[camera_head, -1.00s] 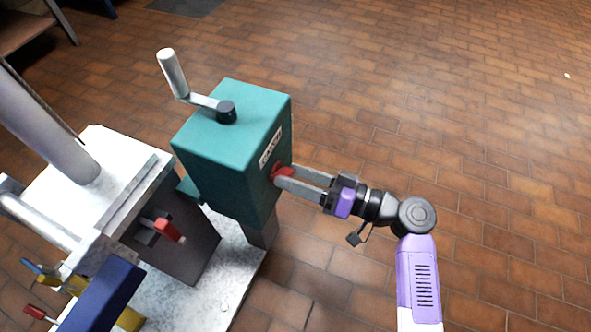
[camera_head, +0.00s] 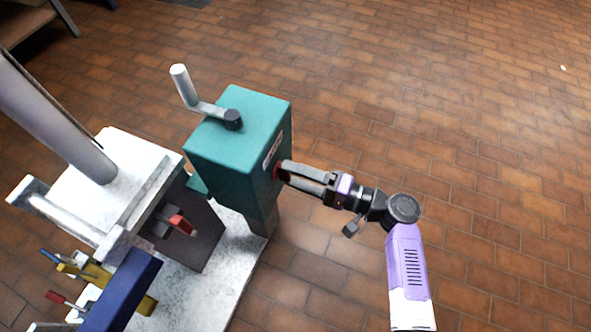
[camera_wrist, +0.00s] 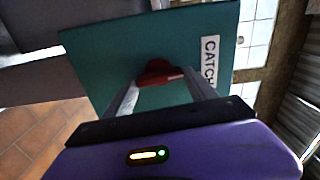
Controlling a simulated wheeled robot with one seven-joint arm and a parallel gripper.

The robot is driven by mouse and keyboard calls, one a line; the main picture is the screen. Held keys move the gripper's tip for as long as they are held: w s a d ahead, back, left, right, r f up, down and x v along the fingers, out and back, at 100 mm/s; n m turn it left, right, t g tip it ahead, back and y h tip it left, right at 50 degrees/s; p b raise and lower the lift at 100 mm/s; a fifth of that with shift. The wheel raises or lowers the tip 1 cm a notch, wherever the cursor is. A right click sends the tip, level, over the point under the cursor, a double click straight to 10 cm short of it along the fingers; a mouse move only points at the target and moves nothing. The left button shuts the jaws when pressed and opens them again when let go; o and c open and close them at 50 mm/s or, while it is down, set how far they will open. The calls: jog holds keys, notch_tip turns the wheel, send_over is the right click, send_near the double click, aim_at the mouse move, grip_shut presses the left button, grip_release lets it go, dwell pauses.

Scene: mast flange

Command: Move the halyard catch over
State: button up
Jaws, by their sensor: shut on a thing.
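The halyard catch is a small red lever on the right face of a teal box (camera_head: 232,155). In the wrist view the red catch (camera_wrist: 158,72) sits between my fingertips, next to a white label reading "CATCH" (camera_wrist: 210,62). My gripper (camera_head: 283,171) reaches in from the right and is shut on the catch. In the head view the fingers hide most of the catch. A crank with a pale handle (camera_head: 184,86) stands on top of the box.
Left of the box are a grey mast (camera_head: 60,120), a white block, another red-handled lever (camera_head: 182,226) and a blue bar (camera_head: 122,290). Several small coloured handles sit at the lower left. The tiled floor (camera_head: 450,120) to the right is clear.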

jog(key=shift+m, duration=0.6)
jog(key=o, duration=1.4)
jog(key=shift+c, duration=0.2)
jog(key=p+v, duration=0.1)
jog(key=v, duration=0.6)
jog(key=shift+d+p, duration=0.35)
jog(key=shift+d, duration=0.05)
jog(key=shift+s, duration=0.1)
